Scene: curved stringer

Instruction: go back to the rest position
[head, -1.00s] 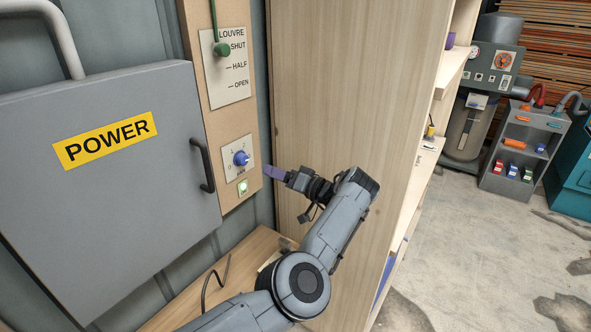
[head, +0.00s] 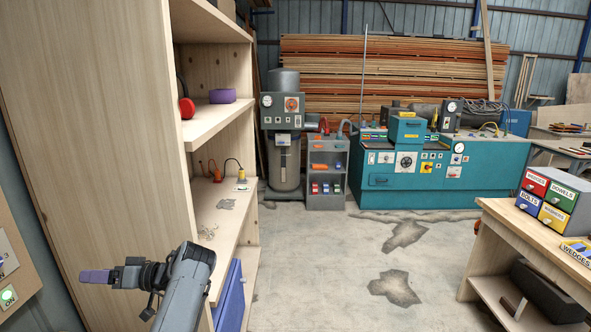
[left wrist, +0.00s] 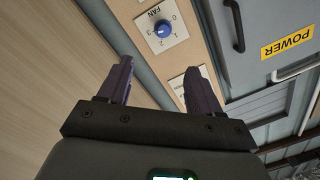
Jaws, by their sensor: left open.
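My left gripper (head: 95,276) is at the lower left of the head view, its purple fingers pointing left toward the wall panel. In the left wrist view the gripper (left wrist: 157,85) is open, with nothing between its two fingers. Beyond the fingers is the blue fan knob (left wrist: 164,29) on its white plate; the fingers are apart from it. A lit green ON button (head: 8,296) shows at the left edge of the head view. My right gripper is in neither view.
A wooden shelf unit (head: 100,120) stands close beside my left arm. The grey POWER cabinet (left wrist: 265,40) is near the gripper. A workbench with labelled drawers (head: 548,200) is at the right. A teal machine (head: 420,180) stands at the back. The concrete floor (head: 330,260) between is clear.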

